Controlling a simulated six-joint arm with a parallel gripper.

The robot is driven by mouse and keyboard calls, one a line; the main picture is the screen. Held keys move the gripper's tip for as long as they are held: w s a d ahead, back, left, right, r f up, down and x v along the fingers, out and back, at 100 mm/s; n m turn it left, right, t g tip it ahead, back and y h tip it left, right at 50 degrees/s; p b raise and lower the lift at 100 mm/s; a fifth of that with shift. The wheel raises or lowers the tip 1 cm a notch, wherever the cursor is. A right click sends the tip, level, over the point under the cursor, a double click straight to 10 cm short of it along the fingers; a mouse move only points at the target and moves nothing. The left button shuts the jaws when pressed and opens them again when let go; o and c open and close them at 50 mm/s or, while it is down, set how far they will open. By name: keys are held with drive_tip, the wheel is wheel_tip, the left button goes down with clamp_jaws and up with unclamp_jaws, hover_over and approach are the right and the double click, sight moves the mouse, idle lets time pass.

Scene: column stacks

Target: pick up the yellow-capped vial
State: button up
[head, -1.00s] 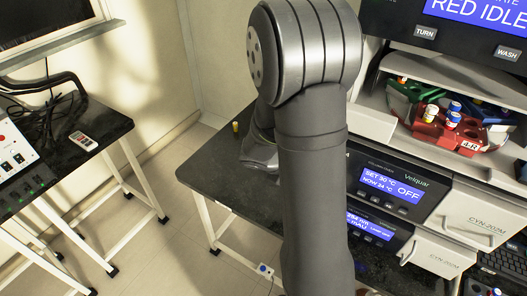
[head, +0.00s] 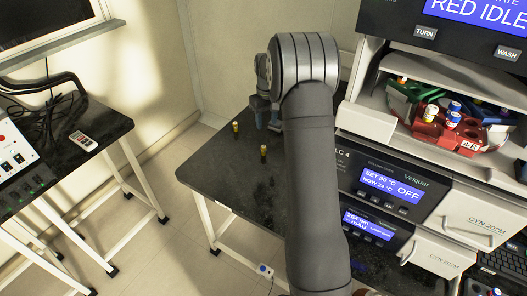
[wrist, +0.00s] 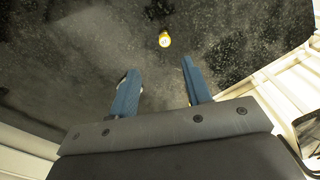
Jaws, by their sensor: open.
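Two small yellow-capped vials stand on the black tabletop in the head view, one farther back at left (head: 235,127) and one nearer at right (head: 263,152). My gripper (head: 266,122) is over the tabletop, to the right of the farther vial and beyond the nearer one, partly hidden by my arm. In the wrist view, my gripper's two blue fingers (wrist: 160,75) are spread apart with nothing between them. One yellow-capped vial (wrist: 164,38) lies beyond the fingertips, apart from them. I cannot tell which of the two it is.
The black table (head: 205,165) is otherwise mostly clear on its left. Stacked instruments (head: 385,185) stand to the right. Above them, a carousel with red and green holders (head: 435,135) carries several capped vials. A side table (head: 100,120) stands at the left, across open floor.

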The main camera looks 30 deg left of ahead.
approach(264, 147)
drive_tip(key=f, duration=0.3)
drive_tip(key=d+f, duration=0.1)
drive_tip(key=f, duration=0.1)
drive_tip(key=shift+f, duration=0.2)
drive_tip(key=shift+a+f, duration=0.2)
drive_tip(key=shift+f, duration=0.7)
drive_tip(key=shift+a+f, duration=0.25)
drive_tip(key=shift+f, duration=0.65)
drive_tip(key=shift+a+f, duration=0.2)
drive_tip(key=shift+f, duration=0.7)
clamp_jaws()
